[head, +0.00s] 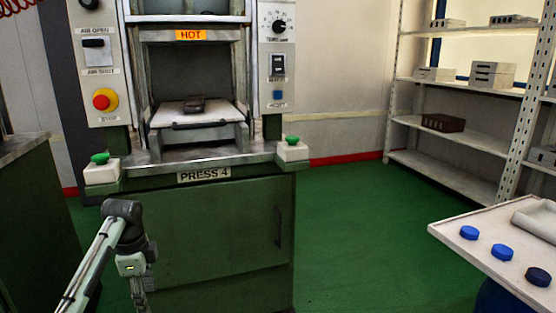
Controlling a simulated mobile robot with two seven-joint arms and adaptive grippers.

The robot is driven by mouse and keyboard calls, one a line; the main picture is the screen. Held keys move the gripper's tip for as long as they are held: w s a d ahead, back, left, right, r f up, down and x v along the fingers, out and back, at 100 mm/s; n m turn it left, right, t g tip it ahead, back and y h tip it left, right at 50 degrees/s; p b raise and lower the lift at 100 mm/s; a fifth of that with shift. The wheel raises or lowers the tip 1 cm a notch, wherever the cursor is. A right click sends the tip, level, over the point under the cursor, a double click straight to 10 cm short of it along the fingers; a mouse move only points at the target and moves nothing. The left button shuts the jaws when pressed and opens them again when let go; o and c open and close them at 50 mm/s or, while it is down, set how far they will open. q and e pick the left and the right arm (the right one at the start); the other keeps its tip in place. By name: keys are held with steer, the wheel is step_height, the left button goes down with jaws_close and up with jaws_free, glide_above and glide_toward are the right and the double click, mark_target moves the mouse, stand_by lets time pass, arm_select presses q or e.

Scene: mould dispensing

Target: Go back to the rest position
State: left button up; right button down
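My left arm comes in from the lower left and bends down at the wrist in front of the press cabinet. The top of my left gripper (141,292) shows at the bottom edge; its fingertips are cut off, so I cannot see whether it is open or shut, or holds anything. My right arm and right gripper are not in view. A small dark block (194,104) lies on the pale plate (168,113) inside the open press (278,80), apart from my gripper.
The press stands on a green cabinet (225,235) marked PRESS 4, with green buttons at both front corners. A pale tray (450,234) with blue and dark round pieces is at the right. Shelves (450,175) stand behind it. Green floor (350,235) between cabinet and tray is clear.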

arm_select(q)
steer(key=s+a+f+n+g, duration=0.1)
steer(key=s+a+f, duration=0.2)
steer(key=s+f, duration=0.15)
steer(key=w+a+r+n+t+y, duration=0.25)
steer(key=w+r+n+t, duration=0.3)
steer(key=w, duration=0.45)
steer(key=w+a+r+n+t+y, duration=0.1)
steer(key=w+a+r+n+t, duration=0.45)
steer(key=w, duration=0.55)
steer(key=s+d+f+n+g+h, duration=0.15)
steer(key=s+d+f, duration=0.25)
steer(key=s+f, duration=0.75)
steer(key=s+d+f+g, duration=0.2)
steer(key=s+d+f, duration=0.2)
steer(key=s+f, duration=0.75)
steer(key=s+d+f+g, duration=0.2)
steer(key=s+d+f, duration=0.1)
steer(key=s+f, duration=0.6)
steer(key=s+d+f+g+h, duration=0.1)
steer(key=s+d+f+g, duration=0.2)
steer(key=s+f, duration=0.7)
steer(key=s, duration=0.7)
steer(key=shift+s+d, duration=0.2)
steer(key=shift+s, duration=0.2)
steer(key=shift+c, duration=0.4)
